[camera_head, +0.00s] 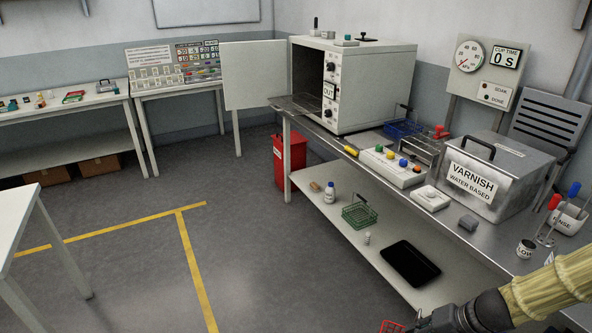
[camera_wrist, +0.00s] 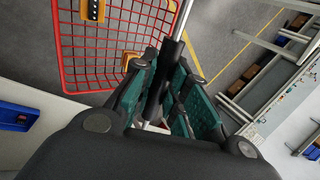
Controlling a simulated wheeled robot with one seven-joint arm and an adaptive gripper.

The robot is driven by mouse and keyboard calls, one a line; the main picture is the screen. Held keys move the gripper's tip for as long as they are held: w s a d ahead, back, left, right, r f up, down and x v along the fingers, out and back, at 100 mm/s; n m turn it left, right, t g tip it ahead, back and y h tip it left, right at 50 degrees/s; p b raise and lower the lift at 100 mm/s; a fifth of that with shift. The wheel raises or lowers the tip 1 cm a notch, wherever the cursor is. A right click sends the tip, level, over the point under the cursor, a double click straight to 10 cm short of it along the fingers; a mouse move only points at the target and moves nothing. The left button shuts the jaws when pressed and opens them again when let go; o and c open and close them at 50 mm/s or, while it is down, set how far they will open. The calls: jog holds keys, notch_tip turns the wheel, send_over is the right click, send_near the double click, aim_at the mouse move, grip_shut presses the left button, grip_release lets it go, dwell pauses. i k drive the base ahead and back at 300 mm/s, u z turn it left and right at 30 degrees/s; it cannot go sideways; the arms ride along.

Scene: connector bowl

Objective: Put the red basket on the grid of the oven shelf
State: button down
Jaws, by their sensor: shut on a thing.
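A red wire basket (camera_wrist: 112,40) hangs at the upper left of the wrist view. Only its red corner (camera_head: 391,327) shows at the bottom edge of the head view. My gripper (camera_wrist: 167,78) is shut on the basket's metal handle with a dark grip; in the head view my gripper (camera_head: 440,321) is at the bottom right. A small black and orange piece (camera_wrist: 94,10) shows within the basket. The white oven (camera_head: 373,85) stands on the far end of the steel bench, with its door (camera_head: 254,75) swung open to the left.
On the bench are a blue basket (camera_head: 402,129), a button box (camera_head: 393,167) and the varnish tank (camera_head: 510,160). A green basket (camera_head: 359,216) and a black tray (camera_head: 410,264) lie on the lower shelf. A red bin (camera_head: 289,160) stands by the bench. Floor at centre left is clear.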

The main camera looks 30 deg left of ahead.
aim_at(298, 102)
jog(key=u, duration=0.4)
jog(key=i, duration=0.3)
jog(key=u, duration=0.95)
jog(key=i, duration=0.6)
jog(key=u, duration=0.75)
jog(key=i, duration=1.95)
jog(key=z, duration=1.1)
jog(key=i, duration=0.55)
jog(key=z, duration=0.45)
